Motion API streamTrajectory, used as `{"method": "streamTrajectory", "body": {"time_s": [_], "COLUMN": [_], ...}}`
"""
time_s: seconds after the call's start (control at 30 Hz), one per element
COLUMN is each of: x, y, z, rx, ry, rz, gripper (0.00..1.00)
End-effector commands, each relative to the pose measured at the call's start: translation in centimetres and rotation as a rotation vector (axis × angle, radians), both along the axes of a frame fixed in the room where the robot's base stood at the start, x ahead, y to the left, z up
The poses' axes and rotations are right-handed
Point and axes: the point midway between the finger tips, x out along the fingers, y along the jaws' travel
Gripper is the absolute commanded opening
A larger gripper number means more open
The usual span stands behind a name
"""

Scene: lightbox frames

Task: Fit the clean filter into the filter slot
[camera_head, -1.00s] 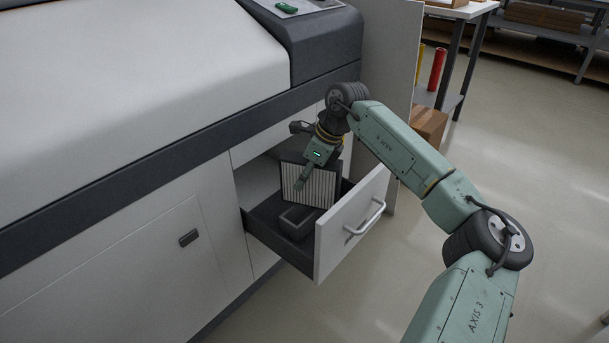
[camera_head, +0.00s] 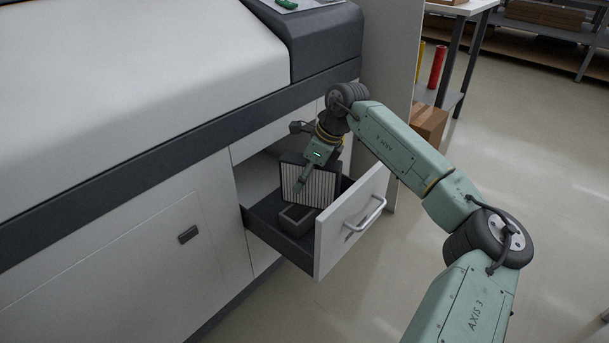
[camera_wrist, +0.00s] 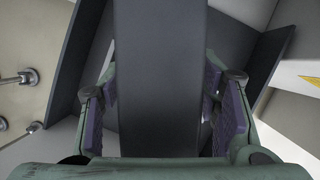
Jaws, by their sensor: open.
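The filter (camera_head: 319,188) has a pale pleated face in a dark frame and stands about upright inside the open drawer. Its dark edge (camera_wrist: 160,85) fills the middle of the wrist view. My gripper (camera_head: 304,178) is at the filter's top, with its purple pads on either side of that edge and gaps between pads and frame. The gripper is open. A small grey open-topped box (camera_head: 298,220) sits in front of the filter. The filter's lower edge is hidden behind this box, and I cannot make out the slot or whether the filter is seated in it.
The drawer front (camera_head: 345,235) with its bar handle stands pulled out from the white machine (camera_head: 130,230). A tall grey panel (camera_head: 390,90) stands close behind my arm. A cardboard box (camera_head: 430,122) and a table are behind right. The floor at right is clear.

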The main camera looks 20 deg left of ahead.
Motion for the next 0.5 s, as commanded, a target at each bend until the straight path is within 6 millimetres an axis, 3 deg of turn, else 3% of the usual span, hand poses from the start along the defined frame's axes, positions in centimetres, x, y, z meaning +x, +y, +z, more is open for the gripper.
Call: {"method": "streamTrajectory", "body": {"time_s": [0.23, 0.5], "x": [0.1, 0.2], "y": [-0.5, -2.9], "z": [2.5, 8.1], "rx": [-0.001, -0.001], "ry": [-0.003, -0.002], "rz": [-0.002, -0.002], "gripper": [0.56, 0.56]}}
